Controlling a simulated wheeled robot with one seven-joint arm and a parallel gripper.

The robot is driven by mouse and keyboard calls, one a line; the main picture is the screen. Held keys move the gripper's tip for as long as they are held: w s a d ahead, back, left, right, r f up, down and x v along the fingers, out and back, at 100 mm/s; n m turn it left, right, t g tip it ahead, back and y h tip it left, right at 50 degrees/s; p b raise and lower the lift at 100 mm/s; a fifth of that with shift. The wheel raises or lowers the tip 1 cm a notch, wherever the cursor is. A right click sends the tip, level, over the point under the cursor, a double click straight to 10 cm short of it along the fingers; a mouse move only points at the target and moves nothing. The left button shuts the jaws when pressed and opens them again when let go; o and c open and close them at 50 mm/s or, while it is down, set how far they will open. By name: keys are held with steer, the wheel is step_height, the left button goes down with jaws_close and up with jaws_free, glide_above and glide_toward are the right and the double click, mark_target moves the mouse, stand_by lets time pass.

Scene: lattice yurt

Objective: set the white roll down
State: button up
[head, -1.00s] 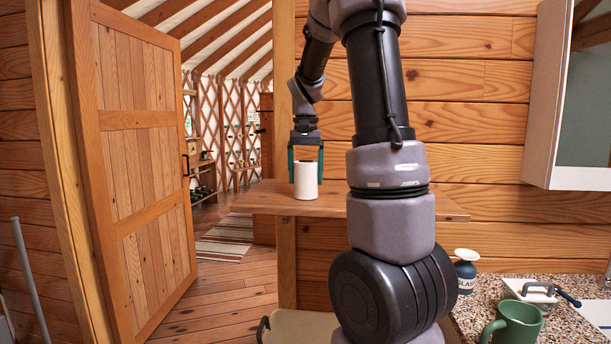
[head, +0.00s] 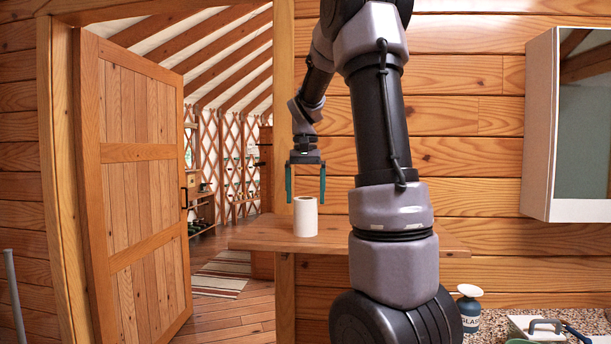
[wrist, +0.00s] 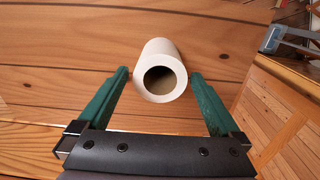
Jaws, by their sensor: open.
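The white roll (head: 306,217) stands upright on the wooden shelf (head: 350,242) in the head view, near the shelf's left end. My gripper (head: 305,199) is open above the roll, its green fingers pointing down at either side of the roll's top. In the wrist view the white roll (wrist: 160,70) shows its round open end between and beyond the two green fingertips of my gripper (wrist: 160,76). There is a gap on each side, and neither finger touches it.
An open wooden door (head: 135,180) stands at the left, beside a doorway with a striped rug (head: 222,273). A white-framed cabinet (head: 570,120) hangs at the right. A spray bottle (head: 469,308) stands near the speckled counter at lower right.

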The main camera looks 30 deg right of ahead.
step_height(320, 180, up, 7)
steer(key=s+a+f+n+t+y, duration=0.1)
steer(key=s+a+f+t, duration=0.1)
steer(key=s+a, duration=0.4)
steer(key=s+a+f+n+t+y, duration=0.1)
steer(key=s+a+t, duration=0.4)
steer(key=s, duration=0.8)
steer(key=shift+s+a+f+n, duration=0.3)
steer(key=shift+a+f, duration=0.1)
steer(key=shift+a, duration=0.85)
